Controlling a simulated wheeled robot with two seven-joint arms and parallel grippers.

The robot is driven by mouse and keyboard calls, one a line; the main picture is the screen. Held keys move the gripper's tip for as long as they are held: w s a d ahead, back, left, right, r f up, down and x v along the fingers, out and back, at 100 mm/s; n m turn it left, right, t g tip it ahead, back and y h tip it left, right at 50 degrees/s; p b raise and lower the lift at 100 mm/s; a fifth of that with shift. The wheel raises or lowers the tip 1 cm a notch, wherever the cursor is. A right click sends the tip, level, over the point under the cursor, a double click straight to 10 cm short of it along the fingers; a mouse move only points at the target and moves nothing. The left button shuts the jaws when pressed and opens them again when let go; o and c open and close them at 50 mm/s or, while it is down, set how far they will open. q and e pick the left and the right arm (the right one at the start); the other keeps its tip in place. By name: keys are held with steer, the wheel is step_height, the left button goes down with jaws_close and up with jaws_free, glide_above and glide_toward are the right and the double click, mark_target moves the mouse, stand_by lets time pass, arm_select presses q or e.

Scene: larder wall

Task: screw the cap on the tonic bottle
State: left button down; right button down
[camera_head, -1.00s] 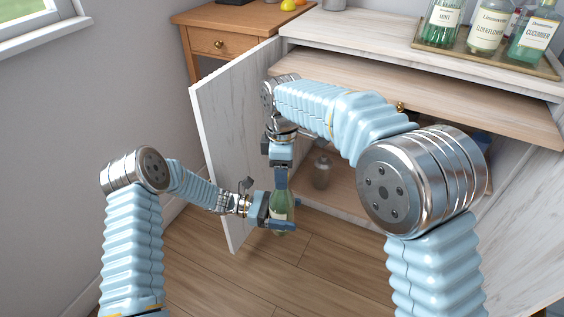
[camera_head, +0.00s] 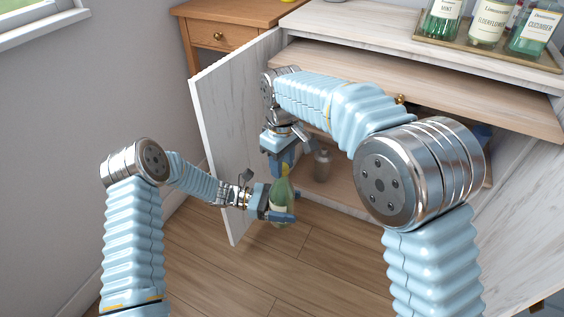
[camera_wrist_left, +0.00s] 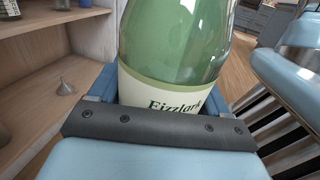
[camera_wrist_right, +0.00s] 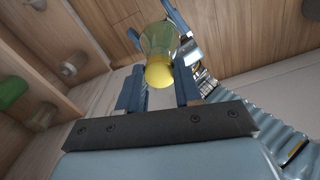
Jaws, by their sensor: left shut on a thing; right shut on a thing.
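The green tonic bottle (camera_head: 280,205) stands upright in front of the open cabinet. Its pale label (camera_wrist_left: 160,95) reads "Fizzlark" in the left wrist view. My left gripper (camera_head: 284,217) is shut around the bottle's body. My right gripper (camera_head: 284,166) is above it, pointing down, and is shut on the yellow cap (camera_wrist_right: 159,74). The cap is at the bottle's mouth, with the bottle's shoulder (camera_wrist_right: 160,38) beyond it in the right wrist view. Whether the threads are engaged is hidden.
The open cabinet door (camera_head: 235,115) stands behind my left arm. A grey jar (camera_head: 322,166) is on the lower shelf. A small funnel (camera_wrist_left: 65,86) shows in the left wrist view. Several bottles stand on a tray (camera_head: 470,50) on top. Floor below is clear.

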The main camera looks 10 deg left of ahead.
steer(key=m, duration=0.8)
steer(key=c, duration=0.7)
jaws_free()
step_height(320, 180, up, 12)
steer(key=shift+f, duration=0.1)
